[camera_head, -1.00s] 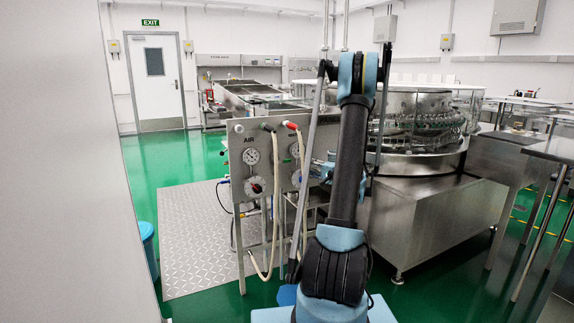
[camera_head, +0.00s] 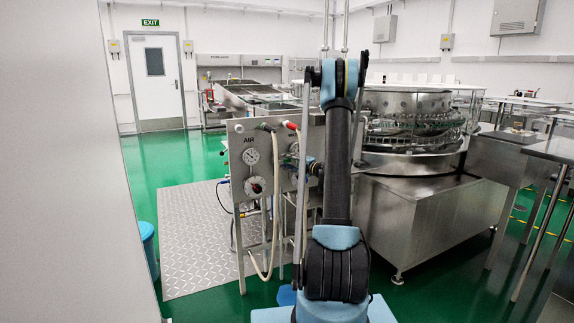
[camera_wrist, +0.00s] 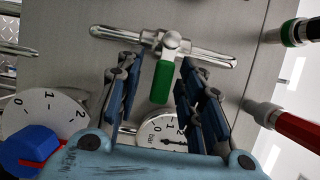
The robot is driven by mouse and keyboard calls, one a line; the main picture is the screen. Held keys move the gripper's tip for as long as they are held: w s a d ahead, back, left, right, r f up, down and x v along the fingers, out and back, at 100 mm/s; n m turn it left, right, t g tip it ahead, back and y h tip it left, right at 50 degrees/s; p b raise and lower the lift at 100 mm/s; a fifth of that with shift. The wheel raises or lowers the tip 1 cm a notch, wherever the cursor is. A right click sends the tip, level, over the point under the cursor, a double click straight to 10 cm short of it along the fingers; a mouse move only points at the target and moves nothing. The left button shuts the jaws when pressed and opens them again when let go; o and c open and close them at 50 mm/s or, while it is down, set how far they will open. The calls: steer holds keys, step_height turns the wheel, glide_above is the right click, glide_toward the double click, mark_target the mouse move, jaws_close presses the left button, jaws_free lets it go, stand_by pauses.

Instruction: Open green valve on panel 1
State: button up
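In the wrist view the green valve handle (camera_wrist: 162,83) hangs from a chrome fitting with silver pipes on both sides. My gripper (camera_wrist: 157,66) is open, with one blue-grey finger on each side of the green handle and a visible gap on both sides. The handle lies between the fingers in the picture; how deep it sits between them I cannot tell. In the head view the metal panel (camera_head: 234,165) marked AIR stands left of my arm.
In the wrist view a large gauge (camera_wrist: 45,110) with a blue knob (camera_wrist: 28,148) is at the left, a smaller gauge (camera_wrist: 163,128) lies below the handle, and a red handle (camera_wrist: 290,125) is at the right. A steel rotary washer (camera_head: 410,125) stands right of the panel.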

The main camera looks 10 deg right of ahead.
mark_target(277, 155)
jaws_close()
steer(key=shift+r+n, duration=0.1)
steer(key=shift+n, duration=0.3)
steer(key=n, duration=0.1)
steer(key=r+n+h, duration=0.1)
steer(key=n+g, duration=0.1)
steer(key=shift+s+a+r, duration=0.15)
steer(key=shift+a+r, duration=0.05)
steer(key=shift+r, duration=0.05)
steer(key=n, duration=0.1)
steer(key=h, duration=0.1)
steer(key=r+n, duration=0.1)
steer(key=shift+s+a+n+g+h, duration=0.15)
steer(key=shift+a+n+g+h, duration=0.1)
steer(key=shift+n+g+h, duration=0.05)
steer(key=n, duration=0.1)
steer(key=a+n+h, duration=0.1)
steer(key=r+n+h, duration=0.1)
steer(key=shift+s+a+n, duration=0.2)
steer(key=shift+a+n, duration=0.05)
steer(key=shift+n, duration=0.15)
steer(key=shift+s+a+r+n+h, duration=0.15)
steer(key=shift+a+n+h, duration=0.25)
steer(key=shift+n+h, duration=0.4)
steer(key=shift+s+a+r+n+h, duration=0.1)
steer(key=shift+a+n+h, duration=0.4)
steer(key=shift+n, duration=0.4)
